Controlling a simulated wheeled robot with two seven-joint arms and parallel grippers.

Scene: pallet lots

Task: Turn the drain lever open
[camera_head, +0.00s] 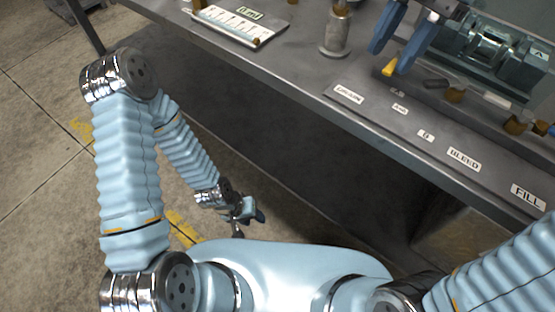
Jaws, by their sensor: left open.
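A small yellow lever-like piece (388,69) shows beneath my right gripper, on the valve row along the bench's front. I cannot tell for sure that it is the drain lever, or how far it is turned. The closest large label (349,93) is too blurred to read surely. My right gripper (390,61) has two blue fingers, spread apart, reaching down over the yellow piece. Contact between them cannot be told. My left gripper (248,216) hangs low beside the bench front, open and away from the valves.
The grey bench (300,75) has more labels, including BLEED (464,159) and FILL (528,196). Brass fittings (454,95) stand behind them.

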